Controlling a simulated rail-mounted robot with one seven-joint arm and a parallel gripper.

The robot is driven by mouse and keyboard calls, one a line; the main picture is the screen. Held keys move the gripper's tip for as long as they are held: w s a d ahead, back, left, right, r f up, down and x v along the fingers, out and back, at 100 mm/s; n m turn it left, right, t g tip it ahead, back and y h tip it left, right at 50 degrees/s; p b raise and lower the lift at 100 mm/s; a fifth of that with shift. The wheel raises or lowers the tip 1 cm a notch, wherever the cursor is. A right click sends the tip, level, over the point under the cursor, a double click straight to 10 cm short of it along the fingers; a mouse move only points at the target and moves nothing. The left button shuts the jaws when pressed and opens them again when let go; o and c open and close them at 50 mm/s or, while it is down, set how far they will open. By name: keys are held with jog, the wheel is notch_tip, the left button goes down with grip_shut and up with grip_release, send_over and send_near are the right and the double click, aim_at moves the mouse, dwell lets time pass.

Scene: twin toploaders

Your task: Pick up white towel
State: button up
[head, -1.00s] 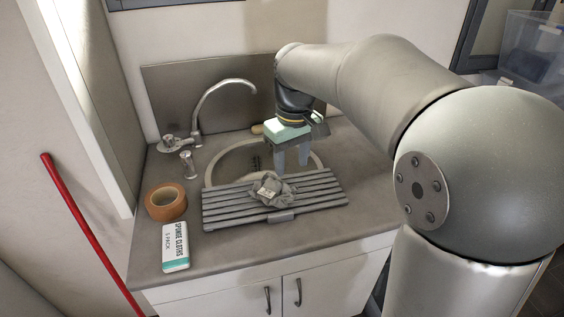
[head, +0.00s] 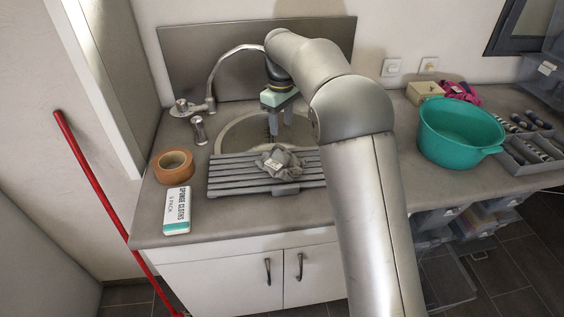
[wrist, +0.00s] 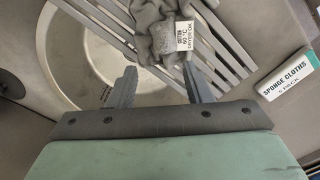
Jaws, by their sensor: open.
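A crumpled grey cloth (head: 279,162) with a white label lies on the slatted grey drying rack (head: 232,177) over the front of the sink. It looks grey rather than white. In the wrist view, the cloth (wrist: 157,30) is at the top centre, its printed label facing up and its top cut off. My gripper (head: 281,122) is over the sink bowl, behind the cloth and apart from it. In the wrist view, the two fingers of my gripper (wrist: 160,75) are spread with nothing between them, pointing toward the cloth and rack.
The faucet (head: 212,75) curves up just left of my gripper. A teal basin (head: 460,130) and grey trays (head: 530,150) stand at the right.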

aim_at(282, 151)
notch_tip(282, 151, down, 4)
jog(key=shift+r, duration=0.25)
jog(key=f+p, duration=0.1)
jog(key=f, duration=0.1)
jog(key=s+f+p, duration=0.1)
jog(key=f, duration=0.1)
jog(key=shift+d+f, duration=0.1)
jog(key=shift+f, duration=0.65)
jog(key=shift+c, duration=0.3)
grip_shut()
